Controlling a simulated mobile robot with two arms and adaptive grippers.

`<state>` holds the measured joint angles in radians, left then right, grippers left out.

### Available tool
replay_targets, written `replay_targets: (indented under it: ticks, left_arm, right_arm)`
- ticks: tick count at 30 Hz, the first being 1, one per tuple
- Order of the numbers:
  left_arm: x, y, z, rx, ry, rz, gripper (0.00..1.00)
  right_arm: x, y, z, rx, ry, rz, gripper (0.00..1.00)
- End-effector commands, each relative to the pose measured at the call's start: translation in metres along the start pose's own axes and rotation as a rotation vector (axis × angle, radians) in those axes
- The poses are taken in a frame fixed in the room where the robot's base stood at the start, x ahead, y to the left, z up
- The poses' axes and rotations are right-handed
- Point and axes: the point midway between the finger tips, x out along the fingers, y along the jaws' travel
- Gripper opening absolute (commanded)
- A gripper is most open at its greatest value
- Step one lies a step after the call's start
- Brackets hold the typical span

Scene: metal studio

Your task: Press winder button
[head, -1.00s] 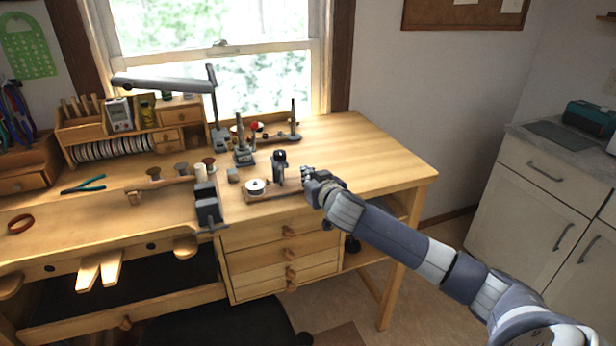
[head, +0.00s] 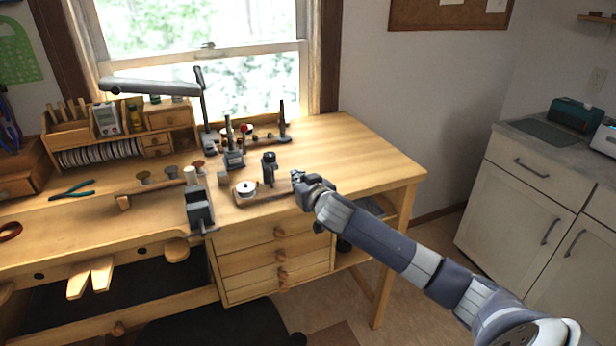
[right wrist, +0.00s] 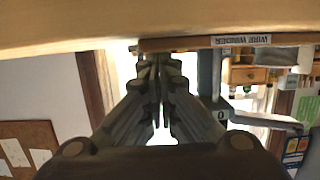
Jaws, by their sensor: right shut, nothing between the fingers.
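The wire winder is a low wooden base (head: 277,193) with a white spool (head: 247,188) and a dark upright post (head: 269,168), near the bench's front edge in the head view. Its base edge with a "WIRE WINDER" label (right wrist: 240,40) shows upside down in the right wrist view. My right gripper (head: 297,176) is at the right end of the winder. In the right wrist view its fingers (right wrist: 157,58) are together and empty, with the tips close to the base edge; I cannot tell if they touch. I cannot make out the button. My left gripper is not in view.
A small vise (head: 200,208) stands left of the winder. A desk lamp (head: 150,87) and small tool stands (head: 233,155) are behind it. The bench top (head: 350,150) is clear to the right. A white cabinet (head: 520,200) stands far right.

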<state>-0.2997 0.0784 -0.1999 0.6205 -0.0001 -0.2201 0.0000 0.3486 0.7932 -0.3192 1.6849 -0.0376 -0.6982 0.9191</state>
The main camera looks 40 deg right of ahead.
Motion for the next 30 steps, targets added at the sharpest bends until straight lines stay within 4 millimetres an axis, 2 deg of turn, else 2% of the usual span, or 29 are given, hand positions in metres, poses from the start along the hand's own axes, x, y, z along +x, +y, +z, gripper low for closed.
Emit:
replay_targets:
  ticks: [1, 6, 8, 21, 30]
  left_arm:
    - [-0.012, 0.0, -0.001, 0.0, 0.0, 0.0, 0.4]
    - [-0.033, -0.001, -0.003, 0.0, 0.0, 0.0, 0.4]
    - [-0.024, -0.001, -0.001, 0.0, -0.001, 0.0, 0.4]
    - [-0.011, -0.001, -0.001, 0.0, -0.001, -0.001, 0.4]
    - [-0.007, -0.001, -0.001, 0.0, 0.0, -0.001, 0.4]
  right_arm:
    - [-0.001, 0.001, -0.013, 0.001, 0.002, 0.001, 0.0]
    - [-0.002, 0.004, -0.043, 0.001, 0.013, -0.002, 0.0]
    - [-0.009, 0.004, -0.034, -0.002, 0.013, -0.003, 0.0]
    - [-0.074, 0.004, -0.036, -0.002, 0.018, -0.004, 0.0]
    - [-0.098, 0.005, -0.037, -0.002, 0.019, -0.002, 0.0]
